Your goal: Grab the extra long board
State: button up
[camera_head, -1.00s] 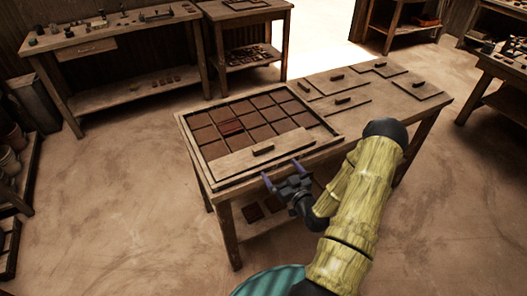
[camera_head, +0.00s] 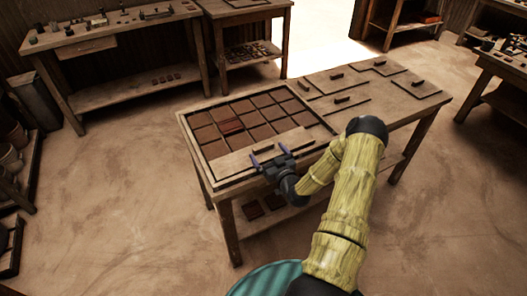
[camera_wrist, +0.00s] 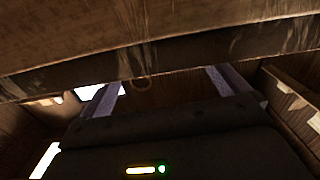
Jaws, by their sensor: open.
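The longest board in view (camera_head: 229,164) is a pale wooden strip lying across the near end of the tile frame (camera_head: 187,141). A small dark handle (camera_head: 263,149) stands on top of it. My gripper (camera_head: 269,155) is open at the board's near side, with its two purple fingers on either side of the handle in the picture. I cannot tell whether they touch anything. In the wrist view the open fingers (camera_wrist: 163,84) show below a wide wooden edge (camera_wrist: 170,50) that crosses the top. The handle is not clear there.
Several brown tiles (camera_head: 262,112) fill the frame beyond the board. More boards with dark handles, such as one board (camera_head: 325,106), lie on the table's right half. Loose tiles (camera_head: 253,210) sit on the shelf below. Other workbenches (camera_head: 120,43) stand behind; open floor surrounds the table.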

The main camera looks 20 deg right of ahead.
aim_at(264, 148)
jog(key=w+p, duration=0.1)
jog(key=w, duration=0.3)
jog(key=shift+w+a, duration=0.1)
jog(key=shift+w, duration=0.15)
jog(key=shift+c, duration=0.4)
jog(key=c, duration=1.2)
jog(key=shift+o, duration=0.2)
notch_tip(264, 148, up, 10)
jog(key=shift+b, duration=0.6)
